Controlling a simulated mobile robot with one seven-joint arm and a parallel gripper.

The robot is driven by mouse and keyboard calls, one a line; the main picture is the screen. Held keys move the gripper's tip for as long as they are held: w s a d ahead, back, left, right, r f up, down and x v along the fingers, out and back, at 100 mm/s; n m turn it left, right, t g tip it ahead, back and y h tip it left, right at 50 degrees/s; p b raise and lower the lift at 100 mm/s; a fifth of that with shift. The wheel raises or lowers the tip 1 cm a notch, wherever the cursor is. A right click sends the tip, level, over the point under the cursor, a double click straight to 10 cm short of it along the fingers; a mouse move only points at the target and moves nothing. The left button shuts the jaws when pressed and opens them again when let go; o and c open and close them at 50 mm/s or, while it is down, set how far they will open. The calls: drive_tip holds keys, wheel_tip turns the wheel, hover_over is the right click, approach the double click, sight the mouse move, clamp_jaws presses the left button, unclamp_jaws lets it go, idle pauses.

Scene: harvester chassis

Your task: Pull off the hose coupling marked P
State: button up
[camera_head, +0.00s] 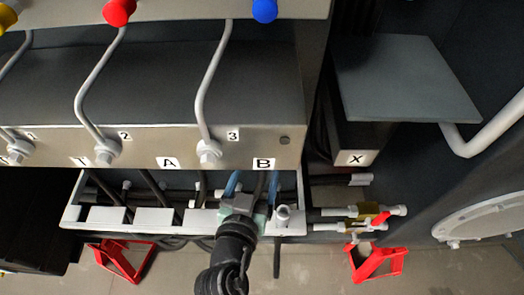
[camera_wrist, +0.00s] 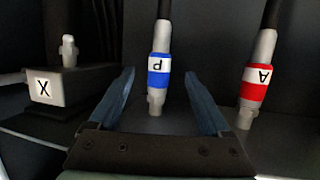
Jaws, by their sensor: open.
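The hose coupling marked P (camera_wrist: 159,66) is light grey with a blue band and a white label, upright in the middle of the wrist view. A dark hose runs up from its top. My gripper (camera_wrist: 160,75) is open, with one blue finger on each side of the coupling. Gaps show between the fingers and the coupling, and I cannot tell how deep it sits between them. In the head view, my gripper (camera_head: 252,184) reaches over the pale rail below the B label. The P marking cannot be made out there.
A coupling marked A (camera_wrist: 255,88) with a red band stands right of my gripper. A block marked X (camera_wrist: 72,88) stands left. In the head view, the pale rail (camera_head: 71,214), a brass valve with red handle (camera_head: 367,212) and a red stand (camera_head: 377,262) are nearby.

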drive_tip(key=x, duration=0.8)
drive_tip(key=shift+w+f+p, duration=0.15)
drive_tip(key=shift+w+p, duration=0.25)
clamp_jaws()
drive_tip(key=c, duration=0.7)
unclamp_jaws()
clamp_jaws()
drive_tip(key=shift+f+b, duration=0.3)
drive_tip(key=shift+f+b, duration=2)
drive_tip(key=shift+b, duration=0.3)
drive_tip(key=shift+w+r, duration=0.1)
